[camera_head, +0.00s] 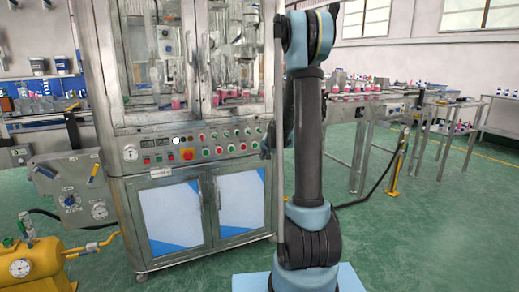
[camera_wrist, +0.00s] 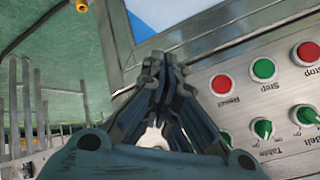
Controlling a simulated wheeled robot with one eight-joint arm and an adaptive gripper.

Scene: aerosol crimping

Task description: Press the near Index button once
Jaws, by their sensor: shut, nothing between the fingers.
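The machine's control panel (camera_head: 190,148) carries several red and green buttons below the glass doors. No button that I can read as Index shows in either view. In the wrist view the panel is upside down. It shows a red Reset button (camera_wrist: 221,85), a green Step button (camera_wrist: 264,69), a red Stop button (camera_wrist: 307,52) and green Table (camera_wrist: 263,128) and Belt (camera_wrist: 303,115) knobs. My gripper (camera_wrist: 157,62) is shut and empty, left of the Reset button in that view. Its fingers hide part of the panel. I cannot tell whether they touch it.
The crimping machine's lower cabinet doors (camera_head: 178,215) are closed. A yellow tank (camera_head: 35,268) with a gauge stands at the lower left. A conveyor with pink-filled bottles (camera_head: 355,87) runs at the right. Green floor (camera_head: 430,230) lies clear at the right.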

